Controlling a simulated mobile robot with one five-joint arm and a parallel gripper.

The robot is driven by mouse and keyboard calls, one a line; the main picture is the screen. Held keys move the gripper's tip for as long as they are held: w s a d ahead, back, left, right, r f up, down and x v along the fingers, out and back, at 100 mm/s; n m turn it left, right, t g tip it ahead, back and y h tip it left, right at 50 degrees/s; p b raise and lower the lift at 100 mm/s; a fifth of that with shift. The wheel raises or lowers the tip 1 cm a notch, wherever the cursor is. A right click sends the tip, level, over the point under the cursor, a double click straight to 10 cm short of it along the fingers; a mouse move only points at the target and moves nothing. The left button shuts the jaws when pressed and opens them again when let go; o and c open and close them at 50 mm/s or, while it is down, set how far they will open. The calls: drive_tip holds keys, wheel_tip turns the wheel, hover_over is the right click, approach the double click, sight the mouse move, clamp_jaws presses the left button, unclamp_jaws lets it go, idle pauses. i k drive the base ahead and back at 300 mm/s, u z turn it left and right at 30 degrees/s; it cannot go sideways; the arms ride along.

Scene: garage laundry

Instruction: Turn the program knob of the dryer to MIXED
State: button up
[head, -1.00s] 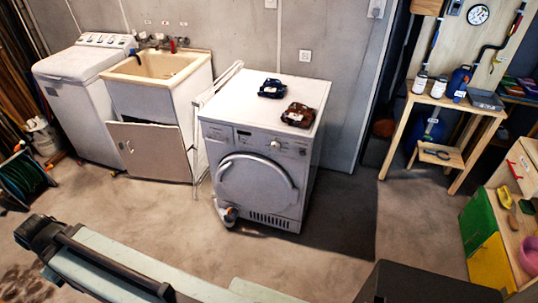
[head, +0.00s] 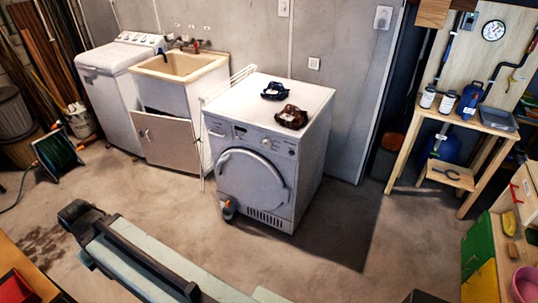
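The white dryer (head: 306,170) stands in the middle of the head view, its front turned toward me and a little left. Its round program knob (head: 267,143) is on the upper front panel, right of the small display. The knob's setting and the panel lettering are too small to read. The dryer's round door (head: 248,180) looks shut. My arm reaches across the lower left, and its dark end with my gripper (head: 75,212) is well short of the dryer, over the floor. I cannot make out the fingers or whether they hold anything.
Two small dark items, one blue (head: 276,90) and one brown (head: 292,117), lie on the dryer. A bottle (head: 229,208) stands at its front foot. A sink cabinet (head: 180,140) and a washer (head: 112,95) stand left; a wooden workbench (head: 455,120) is right.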

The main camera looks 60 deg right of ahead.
sight(267, 143)
drive_tip(key=z, duration=0.15)
drive_tip(key=i, duration=0.85)
drive_tip(key=u, duration=0.05)
